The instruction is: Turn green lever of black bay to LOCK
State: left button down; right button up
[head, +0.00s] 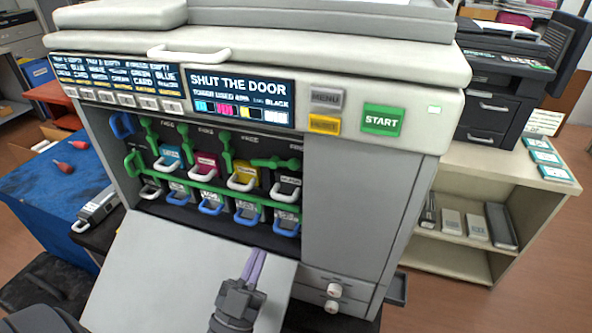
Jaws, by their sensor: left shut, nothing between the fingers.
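The printer's open front shows a row of coloured toner bays. The black bay (287,186) is the rightmost, and its cartridge has a white handle. Its green lever (274,163) lies roughly sideways above the cartridge, while the other green levers (227,150) stand roughly upright. I cannot read any lock marking by the levers. My left gripper (259,253) is shut and empty, its purple fingers pointing up toward the bays. It is in front of the lowered door, below the black bay and apart from the lever. My right gripper is not in view.
The grey front door (180,265) hangs open below the bays. A green bar (205,188) and several blue handles (246,216) sit below the cartridges. The display (240,97) reads "SHUT THE DOOR". A shelf (465,155) stands right and a blue table (50,190) left.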

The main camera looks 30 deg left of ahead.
aim_at(275, 163)
pick_arm(q)
jog(key=p+x, duration=0.1)
jog(key=x, duration=1.2)
jog(key=shift+w+r, duration=0.2)
jog(key=shift+r, duration=0.1)
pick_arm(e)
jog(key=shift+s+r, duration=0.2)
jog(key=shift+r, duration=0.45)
